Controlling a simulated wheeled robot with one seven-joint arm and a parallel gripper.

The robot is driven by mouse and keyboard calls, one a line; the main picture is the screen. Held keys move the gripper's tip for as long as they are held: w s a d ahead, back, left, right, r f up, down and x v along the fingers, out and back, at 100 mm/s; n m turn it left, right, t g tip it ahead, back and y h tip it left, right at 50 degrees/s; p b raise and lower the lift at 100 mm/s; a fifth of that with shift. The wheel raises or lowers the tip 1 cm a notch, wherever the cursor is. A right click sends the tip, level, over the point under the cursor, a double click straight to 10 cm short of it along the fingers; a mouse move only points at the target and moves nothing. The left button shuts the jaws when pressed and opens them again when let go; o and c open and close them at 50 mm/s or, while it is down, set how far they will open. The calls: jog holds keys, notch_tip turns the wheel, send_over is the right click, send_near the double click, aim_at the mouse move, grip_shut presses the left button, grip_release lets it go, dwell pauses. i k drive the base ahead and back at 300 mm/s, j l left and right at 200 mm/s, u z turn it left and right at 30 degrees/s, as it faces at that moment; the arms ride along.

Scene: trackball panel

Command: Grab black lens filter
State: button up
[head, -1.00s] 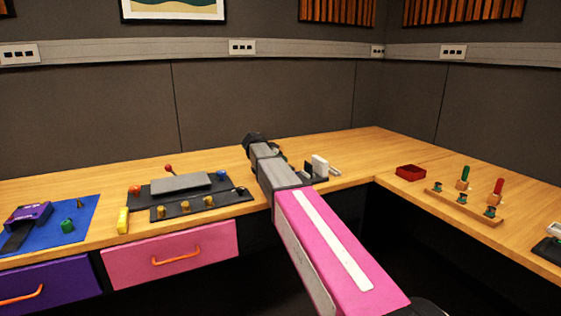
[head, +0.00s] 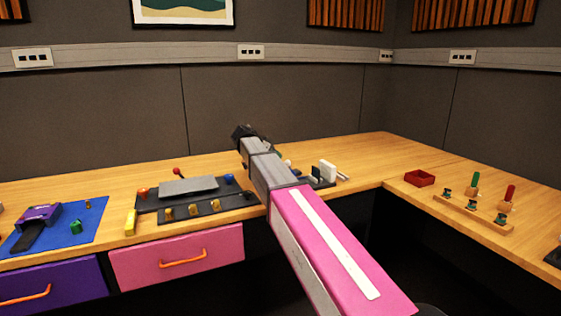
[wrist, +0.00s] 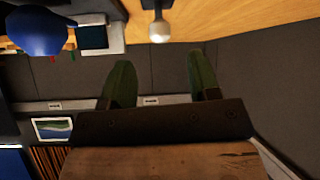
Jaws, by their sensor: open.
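My gripper (head: 243,132) is raised above the back of the desk in the head view. Its two green fingers (wrist: 161,78) are apart in the wrist view, with nothing between them. A dark thin plate (head: 317,172) stands beside a white block, right of my arm in the head view. It looks like the black lens filter, but it is small and partly hidden. In the wrist view a dark square (wrist: 92,37) shows by a white piece at the upper left, apart from the fingers; I cannot tell if it is the same plate.
A blue ball (wrist: 38,32) and a white ball on a stem (wrist: 159,30) are near the fingers in the wrist view. A black panel with knobs (head: 205,207) lies left of my arm. A red tray (head: 420,178) and a wooden peg rack (head: 473,215) are at right.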

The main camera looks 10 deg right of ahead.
aim_at(314, 171)
jog(key=k, duration=1)
